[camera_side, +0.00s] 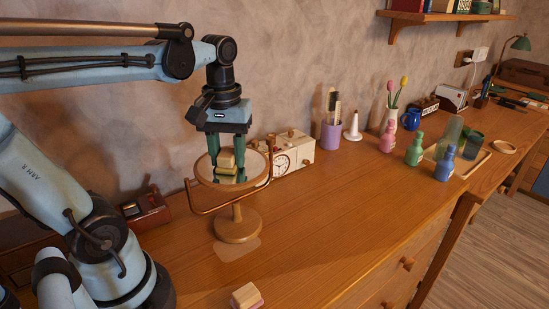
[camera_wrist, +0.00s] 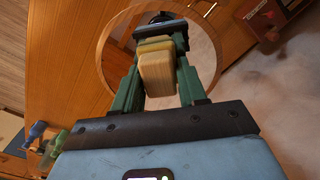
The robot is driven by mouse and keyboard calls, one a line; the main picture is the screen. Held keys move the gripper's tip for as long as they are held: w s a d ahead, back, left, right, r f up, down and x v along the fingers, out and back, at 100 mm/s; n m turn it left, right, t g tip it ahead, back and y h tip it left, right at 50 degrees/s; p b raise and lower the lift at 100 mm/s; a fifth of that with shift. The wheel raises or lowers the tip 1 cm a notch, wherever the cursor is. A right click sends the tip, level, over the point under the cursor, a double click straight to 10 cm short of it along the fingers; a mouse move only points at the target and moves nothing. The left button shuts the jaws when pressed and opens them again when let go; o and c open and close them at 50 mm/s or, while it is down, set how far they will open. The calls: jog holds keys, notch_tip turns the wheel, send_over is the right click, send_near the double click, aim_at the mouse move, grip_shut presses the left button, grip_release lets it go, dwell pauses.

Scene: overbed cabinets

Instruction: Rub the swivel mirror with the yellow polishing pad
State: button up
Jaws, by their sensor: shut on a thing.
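The yellow polishing pad (camera_side: 226,157), a pale wooden block with a yellow layer, is between the green fingers of my gripper (camera_side: 226,163), which is shut on it. The swivel mirror (camera_side: 203,172) is a round glass in a wooden rim, tilted face up on a curved arm and round wooden base (camera_side: 238,227). The pad is over the glass, touching or very close to it; its reflection makes the contact hard to tell. In the wrist view, the pad (camera_wrist: 157,74) is gripped in front of the mirror's rim (camera_wrist: 101,58).
A second wooden block with a pink underside (camera_side: 246,295) lies at the front. A cream clock box (camera_side: 290,153) stands close behind the mirror. A purple cup (camera_side: 331,135) and several bottles are farther right. The desk's right-front middle is clear.

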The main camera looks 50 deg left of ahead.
aim_at(248, 156)
jog(key=shift+w, duration=2.75)
jog(key=shift+s, duration=4)
jog(key=shift+w+a, duration=0.1)
jog(key=shift+a, duration=0.4)
jog(key=shift+w, duration=3.7)
jog(key=shift+s, duration=3.65)
notch_tip(248, 156, up, 8)
